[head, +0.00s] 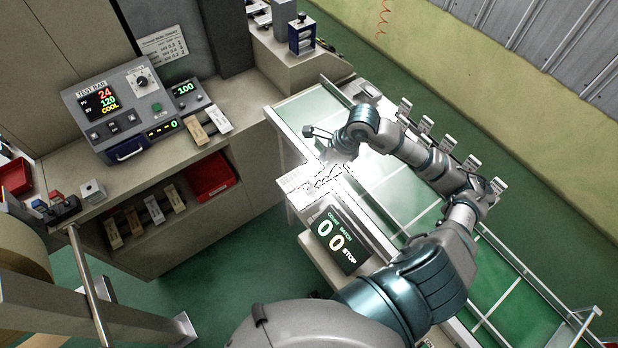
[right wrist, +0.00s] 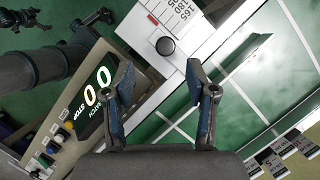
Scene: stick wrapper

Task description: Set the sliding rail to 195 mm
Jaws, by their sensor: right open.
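A white scale plate (right wrist: 150,28) with printed numbers, 165 and 180 legible, shows in the right wrist view. A round black knob (right wrist: 165,46) sits at its near end, ahead of and between my right fingertips. In the head view the scale area (head: 312,180) is washed out by glare. A thin metal bar (right wrist: 240,62), perhaps the sliding rail, lies right of the knob. I cannot read the rail's setting. My right gripper (head: 316,148) hangs over the table beside the scale. In the right wrist view its fingers (right wrist: 160,78) are apart, with nothing between them.
A counter box (head: 338,238) showing 00 and STOP stands beside the scale. The green-topped table (head: 405,205) has several small labelled tags along its far edge. A test bar instrument (head: 120,105) stands on the bench at left. Floor shows between bench and table.

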